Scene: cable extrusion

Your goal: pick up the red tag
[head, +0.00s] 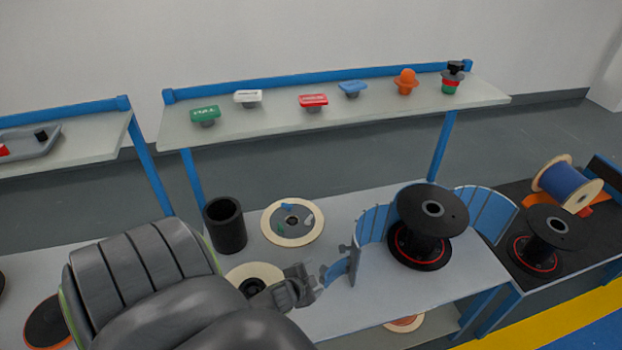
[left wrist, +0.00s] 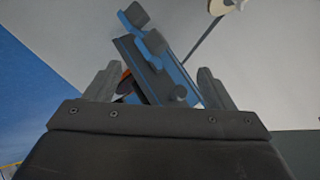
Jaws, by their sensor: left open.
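The red tag (head: 313,101), with a white label strip and a dark base, sits on the upper shelf between a white tag (head: 248,97) and a blue tag (head: 350,88). A green tag (head: 205,115) is farther left. My left gripper (head: 313,279) is open over the lower bench, well below and in front of the red tag. In the left wrist view, its two fingers (left wrist: 158,88) are apart, with part of a blue guard showing beyond and between them. I cannot tell whether they touch it. The red tag is not seen in that view.
The blue curved guard (head: 373,222) stands around a black spool (head: 431,209). A black cylinder (head: 226,225) and flat reels (head: 292,221) are on the bench. An orange knob (head: 405,81) and a stacked red-green piece (head: 451,80) stand right on the upper shelf (head: 400,108).

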